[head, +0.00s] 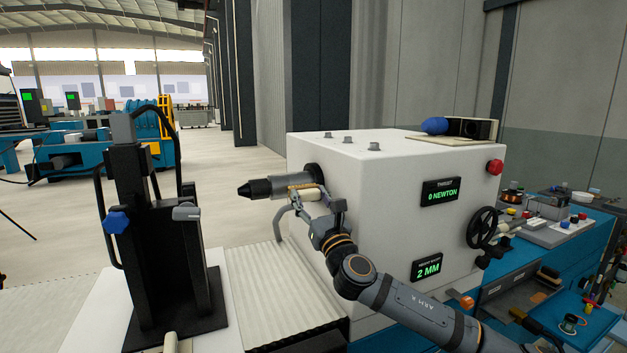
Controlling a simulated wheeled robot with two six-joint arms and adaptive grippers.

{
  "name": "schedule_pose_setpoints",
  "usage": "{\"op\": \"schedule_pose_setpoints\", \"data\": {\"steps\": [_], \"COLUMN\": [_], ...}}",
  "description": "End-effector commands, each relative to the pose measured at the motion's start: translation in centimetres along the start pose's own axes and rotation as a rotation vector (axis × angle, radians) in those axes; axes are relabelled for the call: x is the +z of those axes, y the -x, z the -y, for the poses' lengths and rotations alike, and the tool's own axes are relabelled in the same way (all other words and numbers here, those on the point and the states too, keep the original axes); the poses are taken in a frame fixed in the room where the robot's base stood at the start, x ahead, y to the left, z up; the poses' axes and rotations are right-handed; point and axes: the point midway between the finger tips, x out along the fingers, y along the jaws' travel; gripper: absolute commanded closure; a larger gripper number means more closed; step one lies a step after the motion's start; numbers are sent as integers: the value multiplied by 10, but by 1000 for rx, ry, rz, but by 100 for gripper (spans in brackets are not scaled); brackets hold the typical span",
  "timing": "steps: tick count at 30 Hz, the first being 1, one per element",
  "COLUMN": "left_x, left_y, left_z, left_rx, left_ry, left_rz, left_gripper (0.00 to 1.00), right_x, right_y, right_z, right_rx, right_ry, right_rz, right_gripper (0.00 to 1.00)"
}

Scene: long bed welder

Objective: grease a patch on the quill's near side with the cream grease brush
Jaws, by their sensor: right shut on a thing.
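The quill (283,182) is a grey cylinder with a dark pointed nose, sticking out to the left from the white headstock box. My right gripper (309,194) is at the quill's near side, close to the box face. It is shut on the cream grease brush (306,187), of which only a small cream part shows between the fingers. The brush lies right along the quill's near side; I cannot tell whether its bristles touch the metal. Any grease patch there is too small or hidden to make out. My left gripper is not in view.
The white headstock box (390,240) carries two green displays, a red button (495,167) and a black handwheel (482,227). A black upright fixture (160,230) stands at the left. A ribbed pale bed (270,290) lies below the quill. Blue benches with small parts are at right.

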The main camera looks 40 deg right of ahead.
Motion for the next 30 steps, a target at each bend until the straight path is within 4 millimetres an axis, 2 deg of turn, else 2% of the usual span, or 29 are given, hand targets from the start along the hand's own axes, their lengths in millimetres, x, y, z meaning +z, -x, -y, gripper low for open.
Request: {"op": "schedule_pose_setpoints", "data": {"steps": [1, 3, 13, 19, 30], "left_x": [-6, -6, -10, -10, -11], "left_y": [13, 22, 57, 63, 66], "left_z": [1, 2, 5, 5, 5], "left_rx": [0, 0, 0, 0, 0], "left_ry": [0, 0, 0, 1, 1], "left_rz": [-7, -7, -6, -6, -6], "left_gripper": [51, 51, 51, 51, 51], "right_x": [6, 6, 5, 2, 2], "right_y": [-2, -2, -2, 0, 0], "right_z": [-6, -14, -54, -65, -66], "right_rx": [-3, -3, -2, 0, 0], "right_ry": [-16, -17, -9, -4, -2], "right_rz": [0, 1, 1, 2, 2], "right_gripper": [79, 79, 79, 79, 79]}}
